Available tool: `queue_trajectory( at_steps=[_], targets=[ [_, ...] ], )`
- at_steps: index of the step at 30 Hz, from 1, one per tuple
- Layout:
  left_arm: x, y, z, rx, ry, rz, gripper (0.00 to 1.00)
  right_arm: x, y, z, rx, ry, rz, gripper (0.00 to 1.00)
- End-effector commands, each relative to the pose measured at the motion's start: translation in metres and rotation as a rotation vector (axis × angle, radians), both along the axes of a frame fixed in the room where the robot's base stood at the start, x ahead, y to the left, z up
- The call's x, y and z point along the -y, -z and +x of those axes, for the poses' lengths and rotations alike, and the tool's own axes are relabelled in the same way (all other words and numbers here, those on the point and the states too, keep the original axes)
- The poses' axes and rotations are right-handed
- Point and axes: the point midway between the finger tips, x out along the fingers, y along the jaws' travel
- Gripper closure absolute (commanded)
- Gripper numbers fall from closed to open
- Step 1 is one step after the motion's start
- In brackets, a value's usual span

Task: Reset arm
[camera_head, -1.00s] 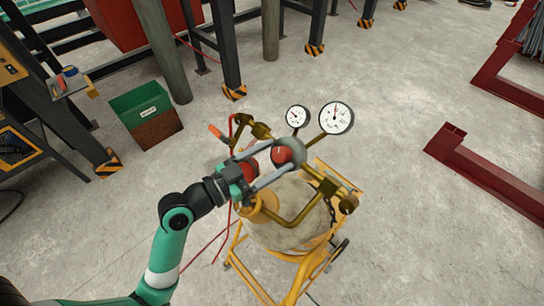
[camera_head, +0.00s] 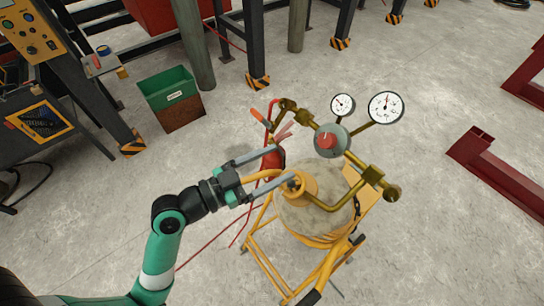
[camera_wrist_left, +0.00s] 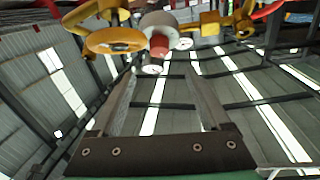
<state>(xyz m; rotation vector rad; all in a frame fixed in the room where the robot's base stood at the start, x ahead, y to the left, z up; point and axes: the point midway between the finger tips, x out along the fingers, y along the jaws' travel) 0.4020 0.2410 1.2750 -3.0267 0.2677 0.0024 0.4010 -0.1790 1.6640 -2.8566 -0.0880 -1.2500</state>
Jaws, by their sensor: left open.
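My left gripper (camera_head: 287,165) is open, with its two grey fingers spread and nothing held between them. Its fingertips are left of the grey round regulator (camera_head: 333,140) with a red knob (camera_head: 326,142), apart from it in the head view. In the left wrist view, the left gripper's fingers (camera_wrist_left: 160,82) point toward the red knob (camera_wrist_left: 159,46), with visible space between them. The green left arm comes in from the lower left. My right gripper is not in view.
Two white dial gauges (camera_head: 385,107) and brass pipes sit above a pale cylinder (camera_head: 315,212) on a yellow cart (camera_head: 268,262). A red hose trails on the floor. A green bin (camera_head: 166,86) and control panel (camera_head: 30,32) stand left.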

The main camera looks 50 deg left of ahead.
Motion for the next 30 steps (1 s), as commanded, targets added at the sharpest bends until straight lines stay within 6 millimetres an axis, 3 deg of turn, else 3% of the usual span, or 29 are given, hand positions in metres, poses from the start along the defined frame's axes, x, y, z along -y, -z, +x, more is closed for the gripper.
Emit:
queue_trajectory(
  at_steps=[17,19,20,23,27,30],
  targets=[
    [0.005,0.000,0.001,0.001,0.011,0.000,0.20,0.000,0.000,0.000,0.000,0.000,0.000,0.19],
    [0.015,-0.013,0.006,0.031,0.041,0.012,0.20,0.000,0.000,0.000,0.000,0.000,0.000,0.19],
    [0.021,-0.023,0.010,0.055,0.059,0.022,0.20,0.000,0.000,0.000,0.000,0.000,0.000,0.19],
    [0.048,-0.078,0.026,0.182,0.131,0.074,0.20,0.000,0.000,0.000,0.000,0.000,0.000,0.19],
    [0.084,-0.185,0.041,0.420,0.152,0.162,0.20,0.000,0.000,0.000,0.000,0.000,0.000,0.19],
    [0.099,-0.252,0.037,0.556,0.125,0.156,0.20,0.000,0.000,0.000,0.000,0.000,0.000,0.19]
  ],
)
